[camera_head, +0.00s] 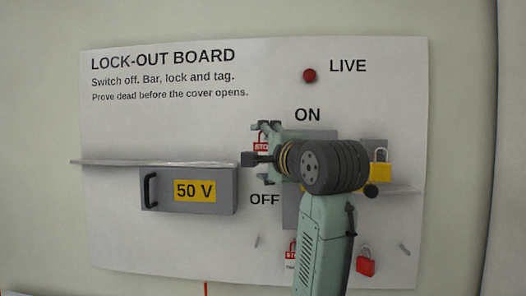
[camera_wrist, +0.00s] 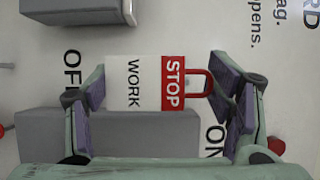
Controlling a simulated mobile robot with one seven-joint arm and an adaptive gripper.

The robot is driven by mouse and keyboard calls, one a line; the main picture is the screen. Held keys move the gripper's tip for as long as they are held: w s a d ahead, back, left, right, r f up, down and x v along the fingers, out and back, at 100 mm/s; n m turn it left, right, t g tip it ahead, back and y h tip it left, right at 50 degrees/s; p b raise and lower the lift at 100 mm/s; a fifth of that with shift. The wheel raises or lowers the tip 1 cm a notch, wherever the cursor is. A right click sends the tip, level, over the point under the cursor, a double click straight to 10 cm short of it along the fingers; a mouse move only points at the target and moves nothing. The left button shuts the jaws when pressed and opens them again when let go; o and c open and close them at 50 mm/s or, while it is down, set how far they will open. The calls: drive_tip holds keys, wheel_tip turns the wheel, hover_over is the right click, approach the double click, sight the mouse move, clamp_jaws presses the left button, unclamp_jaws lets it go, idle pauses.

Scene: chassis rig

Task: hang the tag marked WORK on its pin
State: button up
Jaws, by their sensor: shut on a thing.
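The WORK tag (camera_wrist: 133,82) is white with a red STOP band and a red loop at one end. My gripper (camera_wrist: 160,88) is shut on it, with one finger pad at its white end and the other at the loop. Two bare pins stick out of the lower board, a left pin (camera_head: 257,241) and a right pin (camera_head: 404,249).
Another STOP tag (camera_head: 291,254) is low on the board, partly behind my arm. A red padlock (camera_head: 366,262) is at lower right, a yellow padlock (camera_head: 381,172) above it. A grey 50 V cover (camera_head: 222,204) is at left under a ledge (camera_head: 120,163). A red lamp (camera_head: 309,75) is above.

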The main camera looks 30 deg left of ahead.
sight(262, 153)
drive_tip(key=shift+w+a+p, duration=0.25)
drive_tip(key=shift+w+a, duration=0.1)
drive_tip(key=shift+w, duration=0.4)
drive_tip(key=shift+w+a+p, duration=0.3)
drive_tip(key=shift+w+a, duration=0.05)
drive_tip(key=shift+w, duration=0.35)
drive_tip(key=shift+w+a+p, duration=0.25)
drive_tip(key=shift+w+a, duration=0.1)
drive_tip(key=shift+w, duration=0.4)
drive_tip(key=shift+s+d+r, duration=0.15)
drive_tip(key=shift+s+d, duration=0.2)
drive_tip(key=shift+s, duration=0.35)
drive_tip(key=shift+s+d+r, duration=0.1)
drive_tip(key=shift+s+d, duration=0.2)
drive_tip(key=shift+s, duration=0.35)
drive_tip(key=shift+s+d+b, duration=0.3)
drive_tip(key=shift+s+d, duration=0.1)
drive_tip(key=shift+s, duration=0.45)
drive_tip(key=shift+s+d+b, duration=0.25)
drive_tip(key=shift+s+d, duration=0.2)
drive_tip(key=shift+s, duration=0.45)
drive_tip(key=shift+s+d+b, duration=0.3)
drive_tip(key=shift+s+d, duration=0.1)
drive_tip(key=shift+s, duration=0.45)
drive_tip(key=shift+s+d+f, duration=0.1)
drive_tip(key=shift+f, duration=0.05)
